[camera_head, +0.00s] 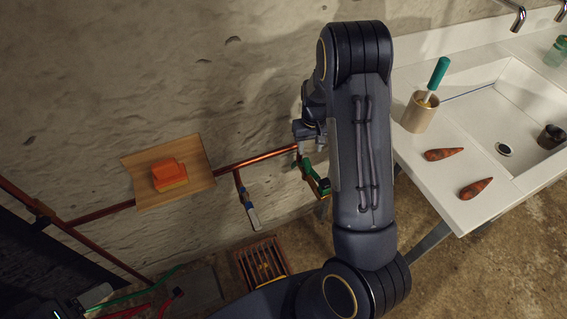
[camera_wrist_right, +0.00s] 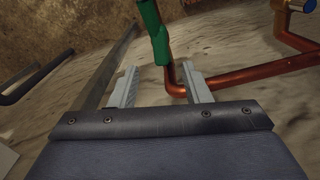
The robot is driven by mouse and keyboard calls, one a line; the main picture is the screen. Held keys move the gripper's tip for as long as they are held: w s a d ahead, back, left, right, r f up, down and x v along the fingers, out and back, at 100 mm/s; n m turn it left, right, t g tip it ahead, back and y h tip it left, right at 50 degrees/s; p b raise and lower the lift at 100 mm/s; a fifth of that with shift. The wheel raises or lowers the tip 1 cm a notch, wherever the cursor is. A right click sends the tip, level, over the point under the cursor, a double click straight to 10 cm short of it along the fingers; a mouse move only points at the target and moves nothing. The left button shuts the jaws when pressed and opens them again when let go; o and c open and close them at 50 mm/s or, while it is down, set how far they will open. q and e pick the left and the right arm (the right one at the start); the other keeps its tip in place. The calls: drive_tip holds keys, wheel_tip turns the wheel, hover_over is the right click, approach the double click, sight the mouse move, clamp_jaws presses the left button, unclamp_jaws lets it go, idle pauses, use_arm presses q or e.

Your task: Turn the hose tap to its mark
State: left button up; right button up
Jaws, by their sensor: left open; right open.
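The hose tap is a green fitting (camera_head: 309,174) at the right end of the copper pipe on the wall. It also shows in the right wrist view as a green sleeve-like part (camera_wrist_right: 154,32) above a bend in the copper pipe. My right gripper (camera_wrist_right: 160,90) is open, its two grey fingers spread to either side of the pipe bend; nothing is clamped. In the head view my right gripper (camera_head: 302,146) is just above the green fitting, partly hidden by my arm. The mark cannot be made out.
A copper pipe (camera_head: 258,160) runs along the wall past a wooden board (camera_head: 203,182) with an orange block (camera_head: 169,173). A second fitting (camera_head: 248,207) hangs from it. A white sink counter (camera_head: 432,174) stands right, with carrots (camera_head: 476,188) and a cup (camera_head: 417,114). A floor grate (camera_head: 245,263) lies below.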

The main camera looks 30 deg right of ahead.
sight(308, 164)
drive_tip(key=shift+w+f, duration=0.1)
drive_tip(key=shift+f, duration=0.35)
wheel_tip(308, 164, down, 7)
drive_tip(key=shift+f, duration=0.15)
clamp_jaws()
